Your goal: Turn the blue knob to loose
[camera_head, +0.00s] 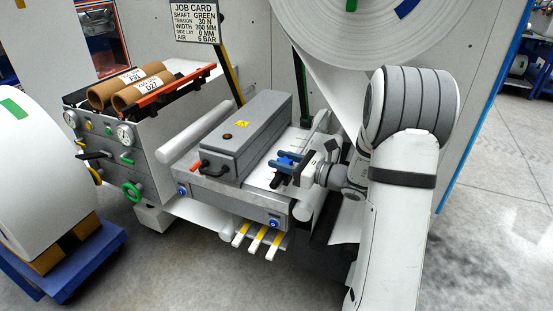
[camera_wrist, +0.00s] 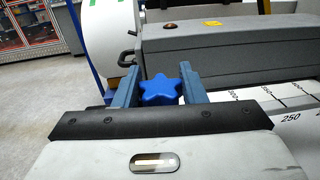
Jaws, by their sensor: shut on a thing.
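The blue knob (camera_wrist: 160,89) is star-shaped and sits between my two blue-grey fingers in the wrist view. My gripper (camera_wrist: 161,77) is shut on it, with one finger on each side. In the head view my gripper (camera_head: 284,164) is over the pale scaled plate, to the right of the long grey box. There the knob is mostly hidden by my fingers. I see no mark that tells whether the knob is tight or loose.
A long grey box (camera_head: 240,140) with a black handle stands close to my gripper. A white plate with a printed scale (camera_wrist: 287,101) lies to the right in the wrist view. A large white roll (camera_head: 385,25) hangs above. Yellow-and-white tabs (camera_head: 257,240) stick out below.

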